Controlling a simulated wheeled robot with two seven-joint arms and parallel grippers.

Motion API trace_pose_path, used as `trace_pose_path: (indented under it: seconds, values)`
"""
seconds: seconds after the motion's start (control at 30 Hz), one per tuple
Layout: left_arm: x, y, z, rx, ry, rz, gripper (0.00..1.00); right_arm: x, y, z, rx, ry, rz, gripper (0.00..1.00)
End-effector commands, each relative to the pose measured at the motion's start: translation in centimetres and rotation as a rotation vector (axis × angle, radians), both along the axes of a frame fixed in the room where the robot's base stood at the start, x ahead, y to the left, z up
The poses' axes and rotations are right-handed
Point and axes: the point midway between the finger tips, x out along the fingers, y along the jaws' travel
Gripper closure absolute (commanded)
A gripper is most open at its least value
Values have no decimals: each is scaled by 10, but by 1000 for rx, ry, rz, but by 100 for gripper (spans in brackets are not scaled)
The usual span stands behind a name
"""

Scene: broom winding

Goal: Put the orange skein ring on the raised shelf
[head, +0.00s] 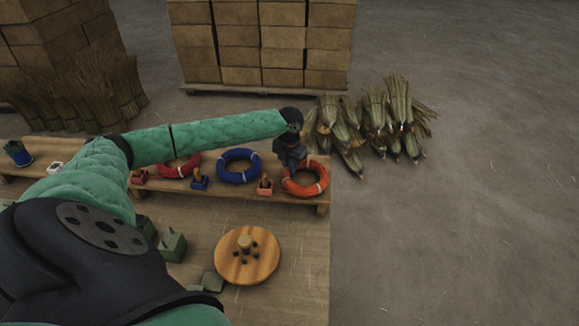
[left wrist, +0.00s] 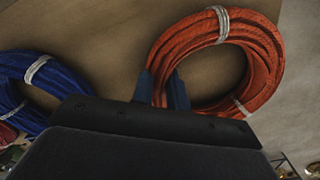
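The orange skein ring (head: 305,192) is at the right end of the raised shelf (head: 233,193), flat or nearly so; I cannot tell whether it rests on the board or is slightly above it. My left gripper (head: 291,160) is at the ring's upper left side, pointing down. In the left wrist view, the fingers (left wrist: 162,90) straddle one strand of the orange ring (left wrist: 262,62) and look closed on it, one finger outside and one inside the loop. My right gripper is not in view.
A blue ring (head: 239,180) and a red ring (head: 166,171) lie further left on the shelf, with small pegged blocks like the red one (head: 265,186) between. A round wooden disc (head: 247,270) lies on the table in front. Broom bundles (head: 340,130) lie on the floor behind.

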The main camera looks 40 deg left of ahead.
Motion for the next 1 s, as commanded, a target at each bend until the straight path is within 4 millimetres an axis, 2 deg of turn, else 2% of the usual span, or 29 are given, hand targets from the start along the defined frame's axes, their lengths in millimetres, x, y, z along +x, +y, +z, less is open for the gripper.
trace_pose_path:
  seconds: [0.03,0.1,0.37,0.53,0.57,0.67,1.0]
  values:
    - [0,0,0,0,0,0,75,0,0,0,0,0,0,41]
    - [0,0,0,0,0,0,63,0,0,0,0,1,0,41]
    - [0,0,0,0,1,0,63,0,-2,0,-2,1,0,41]
    - [0,1,8,1,-1,0,63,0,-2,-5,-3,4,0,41]
    - [0,1,11,1,-1,0,63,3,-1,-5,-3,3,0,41]
    - [0,1,25,2,-2,-1,63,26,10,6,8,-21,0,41]
    - [0,0,77,1,-2,0,63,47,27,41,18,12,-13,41]
